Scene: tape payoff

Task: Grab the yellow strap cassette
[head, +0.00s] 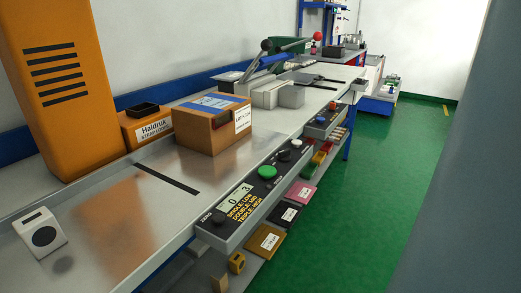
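On the low shelf under the bench's front edge lie flat labelled pieces in a row. The nearest is a yellow-ochre one (265,241) with a white label, which may be the yellow strap cassette; its label is too small to read. A black one (286,216) and a pink one (301,193) lie behind it. A small yellow block (237,263) sits nearer, at the lower edge of the view. Neither of my grippers is in view.
The steel bench (115,215) runs from lower left to back right. An orange-brown carton (205,138) and a tall orange machine (58,90) stand on it. A control panel (250,205) juts from its front edge. Green floor (350,220) right of the bench is clear.

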